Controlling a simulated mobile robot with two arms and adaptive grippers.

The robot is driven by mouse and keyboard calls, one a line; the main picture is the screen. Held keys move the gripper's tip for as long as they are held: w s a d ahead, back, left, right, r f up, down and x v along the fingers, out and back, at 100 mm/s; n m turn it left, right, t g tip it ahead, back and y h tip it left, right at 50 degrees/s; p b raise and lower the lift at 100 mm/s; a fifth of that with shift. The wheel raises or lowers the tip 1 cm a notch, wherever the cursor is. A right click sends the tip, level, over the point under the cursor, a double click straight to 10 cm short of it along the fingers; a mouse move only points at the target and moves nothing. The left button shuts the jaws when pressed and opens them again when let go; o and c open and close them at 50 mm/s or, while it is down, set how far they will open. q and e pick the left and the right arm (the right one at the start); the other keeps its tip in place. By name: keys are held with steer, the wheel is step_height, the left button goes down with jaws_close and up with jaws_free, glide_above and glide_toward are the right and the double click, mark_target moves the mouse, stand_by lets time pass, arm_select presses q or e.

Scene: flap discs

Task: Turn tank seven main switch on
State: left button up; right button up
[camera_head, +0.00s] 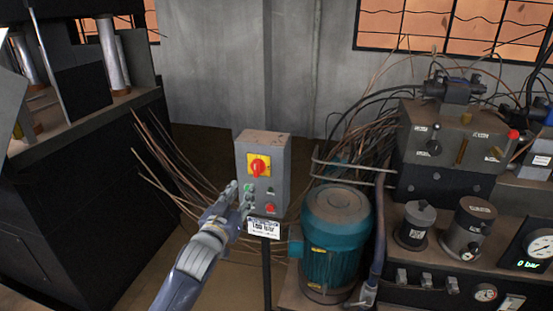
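A grey switch box (264,172) stands on a dark post in the middle of the view. On its face is a red rotary main switch (258,167) on a yellow square plate. Below it are small green buttons on the left and a red button (270,208) at lower right. A white label plate (263,227) hangs under the box. My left gripper (241,193) is just in front of the box's lower left side, below and left of the red switch. Whether it touches the box or is open cannot be told. My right gripper is not in view.
A teal motor (336,235) stands close to the right of the box, with a bent pipe rail above it. Hydraulic valves and gauges (541,247) fill the right side. A large dark machine (84,190) stands at left. Loose cables (185,165) hang between it and the box.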

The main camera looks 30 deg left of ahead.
mark_target(255, 165)
arm_select(q)
steer(key=w+r, duration=0.1)
steer(key=w, duration=0.2)
steer(key=w+a+r+p, duration=0.1)
steer(key=w, duration=0.1)
steer(key=w+a, duration=0.1)
steer(key=w, duration=0.2)
steer(key=shift+w+r+p, duration=0.3)
steer(key=shift+w+r, duration=0.05)
steer(key=shift+r, duration=0.05)
steer(key=shift+x, duration=0.85)
steer(key=shift+d, duration=0.1)
steer(key=shift+c, duration=0.5)
jaws_close()
